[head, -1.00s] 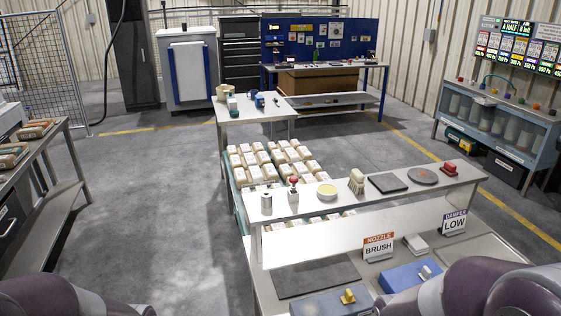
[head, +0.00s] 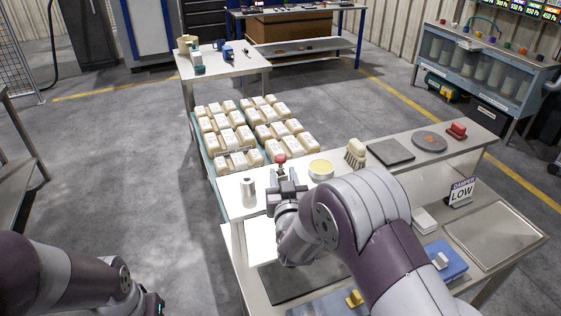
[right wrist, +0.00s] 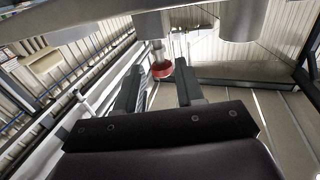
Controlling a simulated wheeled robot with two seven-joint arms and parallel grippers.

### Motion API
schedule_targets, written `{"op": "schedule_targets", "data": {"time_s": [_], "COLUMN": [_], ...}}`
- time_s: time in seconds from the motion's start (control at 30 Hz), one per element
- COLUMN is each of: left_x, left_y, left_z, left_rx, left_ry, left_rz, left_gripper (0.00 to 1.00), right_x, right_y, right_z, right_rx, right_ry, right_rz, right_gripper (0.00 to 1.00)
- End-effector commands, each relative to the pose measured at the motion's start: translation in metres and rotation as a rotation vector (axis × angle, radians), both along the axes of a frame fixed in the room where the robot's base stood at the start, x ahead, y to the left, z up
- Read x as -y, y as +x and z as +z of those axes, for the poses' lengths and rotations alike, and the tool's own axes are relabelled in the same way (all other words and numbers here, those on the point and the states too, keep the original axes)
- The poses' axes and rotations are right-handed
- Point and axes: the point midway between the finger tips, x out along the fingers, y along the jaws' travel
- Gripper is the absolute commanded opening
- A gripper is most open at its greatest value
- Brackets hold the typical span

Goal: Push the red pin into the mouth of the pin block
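The red pin (head: 281,158) stands at the back edge of the raised shelf, its round red head on top. The pin block below it (head: 280,169) is small and mostly hidden by my right gripper; its mouth cannot be made out. My right gripper (head: 284,184) is in front of the pin, near shelf height. In the right wrist view the red head (right wrist: 161,69) shows between the tips of the two spread fingers (right wrist: 158,85), with gaps on both sides. My left gripper (head: 153,303) only partly shows at the bottom left.
A white cylinder (head: 249,192) stands left of the right gripper. A yellow-topped round tin (head: 321,168), a brush (head: 356,153), a dark pad (head: 390,151) and a grey disc (head: 429,141) stand to the right. Sacks (head: 240,135) lie behind the shelf.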

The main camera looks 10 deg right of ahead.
Motion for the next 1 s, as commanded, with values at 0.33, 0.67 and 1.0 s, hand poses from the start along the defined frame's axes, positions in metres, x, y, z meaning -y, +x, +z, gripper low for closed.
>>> {"op": "schedule_targets", "data": {"time_s": [0.33,0.67,1.0], "left_x": [0.000,0.000,0.000], "left_y": [0.000,0.000,0.000], "left_z": [0.020,0.019,0.018], "left_rx": [0.000,0.000,0.000], "left_ry": [0.000,0.000,0.000], "left_rz": [0.000,0.000,0.000], "left_gripper": [0.38,0.38,0.38], "right_x": [0.004,0.004,0.004], "right_y": [0.052,0.056,0.056], "right_z": [-0.007,-0.009,-0.008], "right_rx": [-0.001,-0.001,0.000], "right_ry": [0.000,0.000,0.000], "right_rz": [0.000,0.001,0.001], "right_gripper": [0.37,0.08,0.00]}}
